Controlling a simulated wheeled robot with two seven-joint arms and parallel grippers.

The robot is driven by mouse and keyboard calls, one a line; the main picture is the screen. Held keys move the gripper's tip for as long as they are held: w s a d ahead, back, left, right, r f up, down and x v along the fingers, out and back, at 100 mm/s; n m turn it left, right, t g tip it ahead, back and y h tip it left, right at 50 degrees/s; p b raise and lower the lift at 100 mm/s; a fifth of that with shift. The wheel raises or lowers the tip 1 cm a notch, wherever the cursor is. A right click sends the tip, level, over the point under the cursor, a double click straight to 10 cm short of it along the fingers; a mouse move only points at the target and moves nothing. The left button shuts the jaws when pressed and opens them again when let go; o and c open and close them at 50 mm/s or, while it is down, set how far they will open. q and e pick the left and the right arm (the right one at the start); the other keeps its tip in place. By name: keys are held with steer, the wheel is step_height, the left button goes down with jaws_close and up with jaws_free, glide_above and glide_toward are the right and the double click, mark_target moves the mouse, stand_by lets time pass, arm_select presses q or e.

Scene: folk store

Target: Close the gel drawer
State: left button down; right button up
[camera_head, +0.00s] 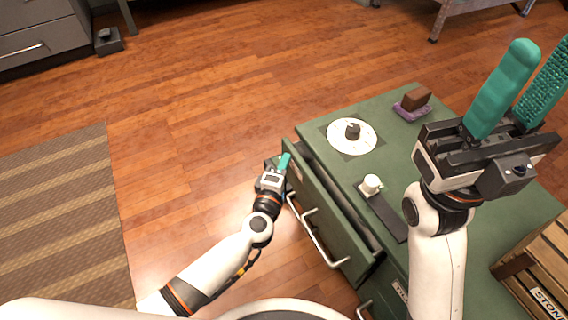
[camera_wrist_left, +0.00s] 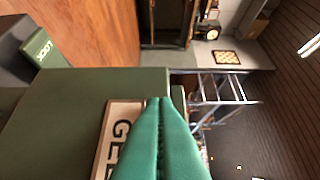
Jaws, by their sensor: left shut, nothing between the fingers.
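The green gel drawer (camera_head: 325,217) is pulled partly out of the green cabinet (camera_head: 405,158), with a dark gap behind its front. A metal handle (camera_head: 318,232) runs along its face. My left gripper (camera_head: 285,160) is shut and empty at the far end of the drawer front, by its outer face. In the left wrist view the teal fingertips (camera_wrist_left: 162,105) are pressed together before a white label (camera_wrist_left: 120,130) reading "GE", the rest hidden by them. Contact cannot be told. My right gripper (camera_head: 545,45) is raised over the cabinet, its two teal fingers apart and empty.
On the cabinet top are a white disc (camera_head: 338,135) with a dark knob, a brown block (camera_head: 416,97) on a purple base, a white-capped item (camera_head: 371,184) and a wooden crate (camera_head: 543,262). Wooden floor (camera_head: 200,120) is clear left of the drawer.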

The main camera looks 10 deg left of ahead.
mark_target(298, 163)
arm_select(q)
steer(key=w+d, duration=0.1)
steer(key=d, duration=0.1)
steer(key=w+d, duration=0.1)
steer(key=shift+w+d, duration=0.3)
steer(key=shift+d, duration=0.1)
steer(key=shift+r, duration=0.15)
steer(key=shift+d, duration=0.1)
steer(key=shift+r, duration=0.1)
